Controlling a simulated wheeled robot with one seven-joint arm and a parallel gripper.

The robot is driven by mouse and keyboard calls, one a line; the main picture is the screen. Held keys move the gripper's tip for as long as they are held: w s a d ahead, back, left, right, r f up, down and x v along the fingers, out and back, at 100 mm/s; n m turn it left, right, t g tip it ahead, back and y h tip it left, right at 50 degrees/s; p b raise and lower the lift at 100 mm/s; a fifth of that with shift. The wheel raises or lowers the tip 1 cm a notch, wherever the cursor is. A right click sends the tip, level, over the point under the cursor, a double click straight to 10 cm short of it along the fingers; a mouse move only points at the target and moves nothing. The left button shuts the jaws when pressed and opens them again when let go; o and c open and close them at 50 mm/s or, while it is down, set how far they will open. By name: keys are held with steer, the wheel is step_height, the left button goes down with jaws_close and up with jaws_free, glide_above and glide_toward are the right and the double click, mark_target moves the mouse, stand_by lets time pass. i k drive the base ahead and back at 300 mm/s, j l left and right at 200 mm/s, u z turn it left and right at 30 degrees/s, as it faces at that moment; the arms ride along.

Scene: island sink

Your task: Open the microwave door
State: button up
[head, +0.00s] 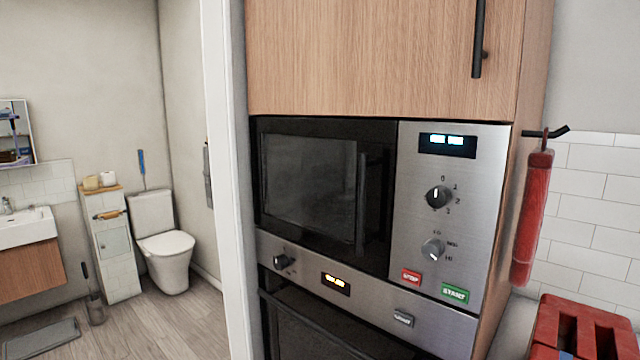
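The microwave (465,215) is built into a wooden cabinet in the middle of the head view. Its dark glass door (308,185) is shut, flush with the front. A black vertical handle (361,203) runs along the door's right side. The steel control panel to the right has a lit display, two knobs, a red button and a green START button. My gripper is not in view.
An oven (335,284) sits directly below the microwave. A cupboard door (380,55) with a black handle is above. A red cloth (533,215) hangs from a hook at right, above a red slatted object (580,328). At left, a bathroom holds a toilet (167,250).

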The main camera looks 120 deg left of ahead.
mark_target(375, 170)
steer(key=u, duration=3.6)
steer(key=j+z, duration=0.25)
steer(key=z, duration=0.2)
